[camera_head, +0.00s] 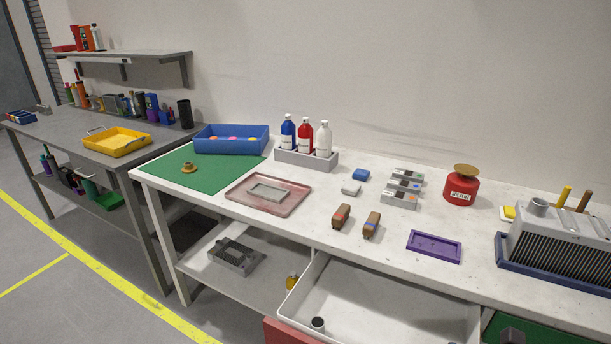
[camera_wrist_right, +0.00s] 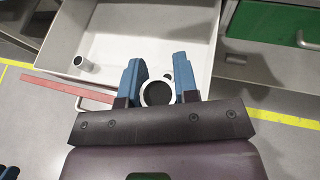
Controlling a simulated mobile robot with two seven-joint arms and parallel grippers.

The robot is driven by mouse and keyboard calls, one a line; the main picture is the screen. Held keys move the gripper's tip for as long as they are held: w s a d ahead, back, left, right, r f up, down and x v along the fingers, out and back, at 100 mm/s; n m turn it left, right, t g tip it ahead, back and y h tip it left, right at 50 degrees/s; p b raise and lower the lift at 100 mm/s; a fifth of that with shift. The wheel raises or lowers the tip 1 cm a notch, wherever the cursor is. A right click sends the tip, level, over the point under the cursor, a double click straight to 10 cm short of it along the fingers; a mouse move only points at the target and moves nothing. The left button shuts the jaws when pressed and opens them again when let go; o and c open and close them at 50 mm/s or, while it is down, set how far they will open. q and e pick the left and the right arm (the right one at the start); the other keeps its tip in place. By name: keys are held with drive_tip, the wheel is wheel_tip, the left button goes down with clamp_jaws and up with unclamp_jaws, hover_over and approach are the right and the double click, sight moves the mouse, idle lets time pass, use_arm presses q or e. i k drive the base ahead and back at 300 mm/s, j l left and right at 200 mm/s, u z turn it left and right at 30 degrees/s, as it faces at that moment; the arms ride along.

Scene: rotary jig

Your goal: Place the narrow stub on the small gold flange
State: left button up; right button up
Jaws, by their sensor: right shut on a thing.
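My right gripper (camera_wrist_right: 158,85) is shut on a grey stub (camera_wrist_right: 144,95), seen end-on as a pale ring around a dark bore between the blue fingers. It hangs near the edge of the open white drawer. Another grey stub stands in the drawer, in the wrist view (camera_wrist_right: 84,65) and in the head view (camera_head: 318,324). I cannot tell from these views which stub is narrower. The small gold flange (camera_head: 189,168) lies on the green mat (camera_head: 165,177) at the left end of the white bench, with nothing on it. Neither gripper shows in the head view.
The open drawer (camera_head: 462,325) juts from the bench front. A blue bin (camera_head: 205,146), a pink tray (camera_head: 240,203) and a bottle rack (camera_head: 300,158) stand near the mat. Brown blocks, a purple tray (camera_head: 434,258), a red can (camera_head: 459,191) and a radiator (camera_head: 560,250) lie rightward.

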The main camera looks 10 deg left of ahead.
sight(188, 163)
drive_tip(key=i+j, duration=0.15)
drive_tip(key=j, duration=0.3)
drive_tip(key=i+j, duration=0.15)
drive_tip(key=j, duration=0.25)
drive_tip(key=i+j, duration=0.2)
drive_tip(key=j, duration=0.25)
drive_tip(key=i+j+z, duration=0.1)
drive_tip(key=j, duration=0.35)
drive_tip(key=i+j, duration=0.2)
drive_tip(key=j, duration=0.25)
drive_tip(key=i+j, duration=0.15)
drive_tip(key=j, duration=0.3)
drive_tip(key=i+j, duration=0.15)
drive_tip(key=j, duration=0.3)
drive_tip(key=i+j+z, duration=0.1)
drive_tip(key=j, duration=0.3)
